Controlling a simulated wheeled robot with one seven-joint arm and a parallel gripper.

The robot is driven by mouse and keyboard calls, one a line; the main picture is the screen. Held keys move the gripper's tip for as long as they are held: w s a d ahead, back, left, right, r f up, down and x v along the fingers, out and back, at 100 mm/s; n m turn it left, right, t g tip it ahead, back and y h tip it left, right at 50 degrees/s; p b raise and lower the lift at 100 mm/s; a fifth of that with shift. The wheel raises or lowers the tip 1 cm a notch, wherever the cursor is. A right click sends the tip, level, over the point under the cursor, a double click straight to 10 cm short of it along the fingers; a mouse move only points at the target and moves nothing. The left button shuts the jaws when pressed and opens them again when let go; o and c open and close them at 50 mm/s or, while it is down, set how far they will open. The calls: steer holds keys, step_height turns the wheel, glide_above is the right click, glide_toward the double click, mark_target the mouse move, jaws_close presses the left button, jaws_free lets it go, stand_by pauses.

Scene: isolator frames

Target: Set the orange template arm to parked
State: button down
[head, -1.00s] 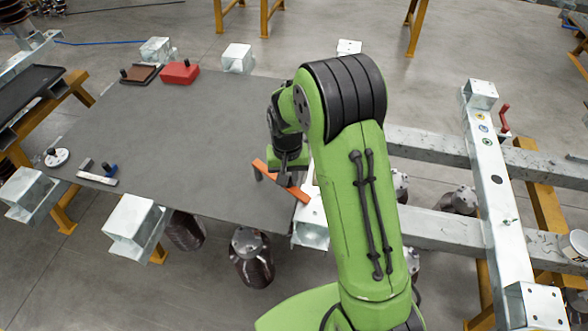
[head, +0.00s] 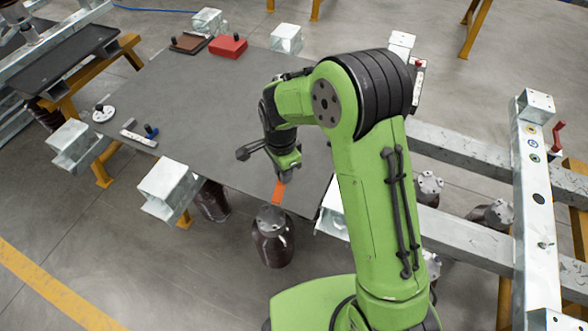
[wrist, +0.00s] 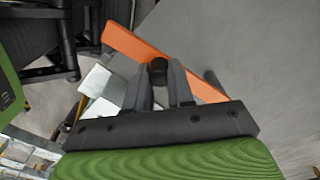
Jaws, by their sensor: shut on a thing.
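The orange template arm (head: 279,192) shows in the head view as a short strip below my gripper, close to the front edge of the grey table (head: 215,110). In the wrist view the orange arm (wrist: 135,47) runs slantwise from upper left to lower right. My gripper (wrist: 160,85) is shut on a black knob (wrist: 158,70) that stands on the orange arm. In the head view my gripper (head: 283,172) hides the arm's far part, and its pivot cannot be made out.
A dark ribbed insulator (head: 272,240) stands below the front edge. Galvanised beams (head: 460,145) lie right.

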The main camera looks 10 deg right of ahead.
steer(key=shift+w+a+m, duration=0.3)
steer(key=shift+a+m, duration=0.25)
steer(key=shift+w+a+m, duration=0.25)
steer(key=shift+a+m, duration=0.25)
steer(key=shift+m, duration=0.05)
steer(key=shift+r, duration=0.1)
steer(key=c, duration=1)
jaws_free()
steer(key=shift+a, duration=0.1)
step_height(320, 180, up, 16)
steer(key=p, duration=0.3)
steer(key=shift+f, duration=0.2)
